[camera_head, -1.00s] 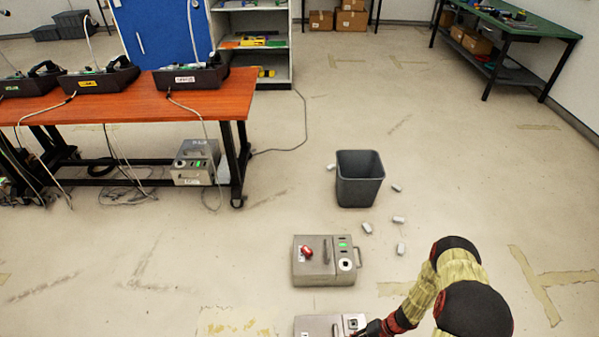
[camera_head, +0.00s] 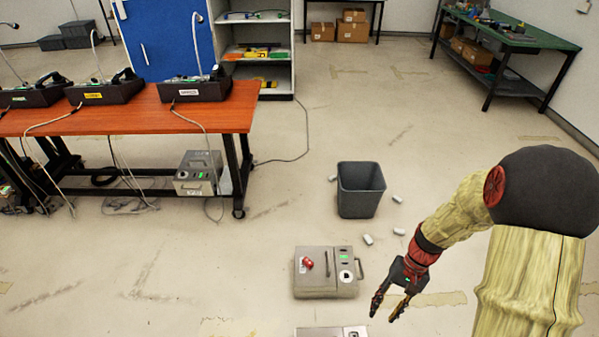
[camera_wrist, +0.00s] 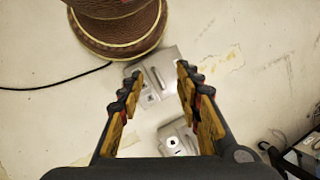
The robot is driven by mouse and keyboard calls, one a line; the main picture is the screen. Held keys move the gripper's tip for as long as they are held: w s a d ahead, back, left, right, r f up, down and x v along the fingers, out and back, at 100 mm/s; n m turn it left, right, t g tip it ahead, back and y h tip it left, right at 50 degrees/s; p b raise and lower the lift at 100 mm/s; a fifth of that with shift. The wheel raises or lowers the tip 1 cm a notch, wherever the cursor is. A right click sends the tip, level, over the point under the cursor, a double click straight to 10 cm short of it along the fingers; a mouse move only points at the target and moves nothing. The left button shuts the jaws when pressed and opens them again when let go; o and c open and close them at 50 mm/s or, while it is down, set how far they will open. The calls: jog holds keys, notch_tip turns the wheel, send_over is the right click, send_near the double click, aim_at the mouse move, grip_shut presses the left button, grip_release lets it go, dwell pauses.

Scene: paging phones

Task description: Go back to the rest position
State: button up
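My gripper (camera_head: 391,305) hangs above the floor in the head view, right of the grey metal box (camera_head: 325,285) with a red knob. It is apart from that box. In the wrist view my gripper (camera_wrist: 157,105) has its two fingers spread, with nothing held between them. Two metal boxes show beyond the fingers there: an upper one (camera_wrist: 165,68) and a lower one (camera_wrist: 176,134). A second box (camera_head: 332,332) is cut off by the bottom edge of the head view.
A dark bin (camera_head: 361,190) stands on the floor with several small white pieces around it. An orange table (camera_head: 130,119) with several phone sets is at left, a metal box (camera_head: 198,172) beneath it. A green table (camera_head: 515,36) is at the far right.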

jog(key=s+a+r+n+t+h+p, duration=0.1)
jog(key=s+r+t, duration=0.1)
jog(key=r, duration=1)
jog(key=s+a+r+n+t+h+p, duration=0.1)
jog(key=s+a+r+t+p, duration=0.1)
jog(key=r, duration=1)
jog(key=s+a+r+n+t+h+p, duration=0.1)
jog(key=s+r+t, duration=0.3)
jog(key=r, duration=0.8)
jog(key=shift+s+a+r+n+t+h, duration=0.2)
jog(key=shift+s+a+n+t+h, duration=0.15)
jog(key=shift+a+n, duration=0.25)
jog(key=shift+c, duration=0.5)
